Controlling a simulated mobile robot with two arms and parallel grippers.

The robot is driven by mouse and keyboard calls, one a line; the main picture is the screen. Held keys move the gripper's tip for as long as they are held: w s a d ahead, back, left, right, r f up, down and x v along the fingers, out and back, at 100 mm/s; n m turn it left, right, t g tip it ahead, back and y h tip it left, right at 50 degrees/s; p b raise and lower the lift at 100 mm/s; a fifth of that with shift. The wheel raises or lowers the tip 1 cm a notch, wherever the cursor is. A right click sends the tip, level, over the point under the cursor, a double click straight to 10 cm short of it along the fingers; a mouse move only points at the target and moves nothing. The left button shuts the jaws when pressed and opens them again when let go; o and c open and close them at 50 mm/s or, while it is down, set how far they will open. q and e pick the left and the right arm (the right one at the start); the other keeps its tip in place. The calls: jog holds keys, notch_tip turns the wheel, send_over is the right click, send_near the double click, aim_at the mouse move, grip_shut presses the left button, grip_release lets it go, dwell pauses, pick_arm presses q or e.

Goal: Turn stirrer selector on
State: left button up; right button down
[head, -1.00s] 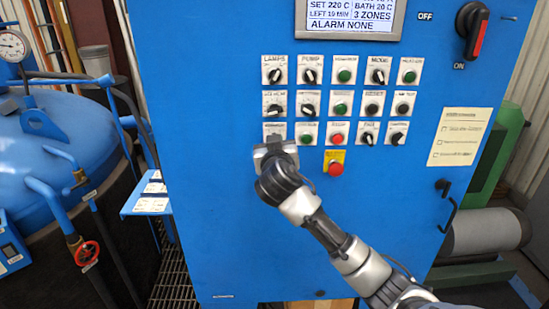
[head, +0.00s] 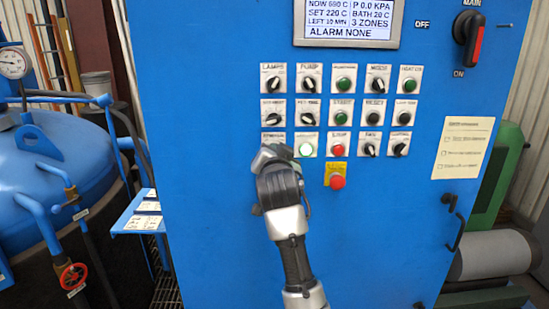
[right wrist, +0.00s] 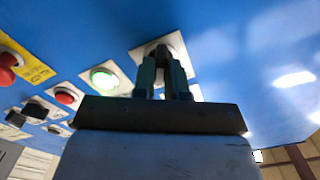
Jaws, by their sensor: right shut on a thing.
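The stirrer selector (head: 273,136) is at the left end of the third row on the blue control panel. In the head view only the top of its plate shows, and its label is too blurred to read surely. My right gripper (head: 275,154) covers its knob. In the right wrist view my right gripper (right wrist: 164,68) is shut on the dark knob of the selector (right wrist: 158,50), with the pale plate behind it. The knob's exact angle is hidden by the fingers. A green button (head: 306,149) just right of it is lit. My left gripper is not in view.
Other knobs and buttons surround the spot, including a red button (head: 338,149) and a red emergency stop (head: 337,182) on yellow. The display (head: 349,20) reads ALARM NONE. A blue side shelf (head: 138,221) juts out at lower left. The panel below the controls is bare.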

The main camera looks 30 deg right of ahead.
dwell(0.4)
jog(key=c, duration=1.2)
grip_release()
jog(key=shift+o, duration=0.2)
jog(key=b+v, duration=0.2)
jog(key=v, duration=0.9)
jog(key=shift+b, duration=0.4)
jog(key=shift+w+f, duration=0.1)
jog(key=shift+w, duration=0.05)
